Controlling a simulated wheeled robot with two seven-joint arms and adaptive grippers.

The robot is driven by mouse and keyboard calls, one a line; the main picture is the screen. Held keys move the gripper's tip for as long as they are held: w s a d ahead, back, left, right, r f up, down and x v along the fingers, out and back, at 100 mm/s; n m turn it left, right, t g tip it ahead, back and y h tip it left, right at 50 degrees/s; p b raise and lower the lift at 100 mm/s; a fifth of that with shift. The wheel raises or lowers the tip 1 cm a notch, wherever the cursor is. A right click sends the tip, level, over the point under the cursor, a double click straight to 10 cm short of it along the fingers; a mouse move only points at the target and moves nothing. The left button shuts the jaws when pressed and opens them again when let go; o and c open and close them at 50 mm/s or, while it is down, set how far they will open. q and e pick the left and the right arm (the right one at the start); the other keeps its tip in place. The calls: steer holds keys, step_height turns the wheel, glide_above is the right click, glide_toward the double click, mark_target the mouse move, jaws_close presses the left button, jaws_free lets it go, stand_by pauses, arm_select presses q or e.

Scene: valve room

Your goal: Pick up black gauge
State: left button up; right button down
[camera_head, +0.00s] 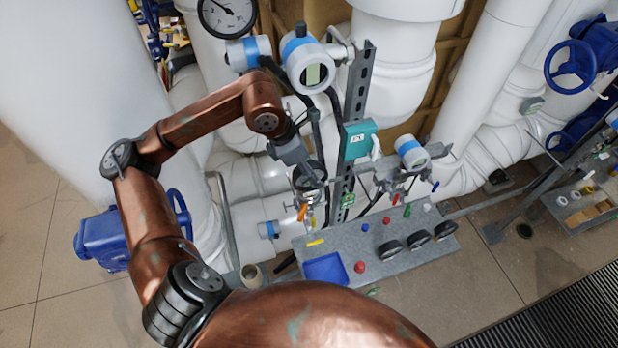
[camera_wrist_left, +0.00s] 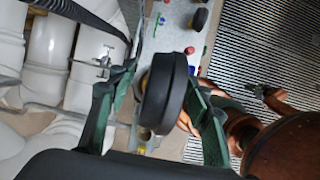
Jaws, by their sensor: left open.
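My left gripper (camera_head: 306,178) is open, reaching down among the pipes beside the metal post. In the left wrist view, a thick round black gauge (camera_wrist_left: 165,92) lies between its two green fingers (camera_wrist_left: 155,110), close to the camera and seen nearly edge-on. Whether either finger touches it is unclear. In the head view the gripper partly hides this gauge. Several more black gauges (camera_head: 418,240) lie in a row on the grey bench (camera_head: 345,245).
On the bench are a blue tray (camera_head: 326,269), a red knob (camera_head: 360,267) and small coloured parts. White pipes (camera_head: 262,175) crowd the left side. Open floor (camera_head: 480,285) lies right of the bench.

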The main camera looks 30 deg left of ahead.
arm_select(q)
steer(key=x, duration=0.3)
steer(key=shift+d+f+p, duration=0.1)
steer(key=shift+d+p, duration=0.05)
steer(key=shift+p, duration=0.15)
steer(key=c, duration=1.1)
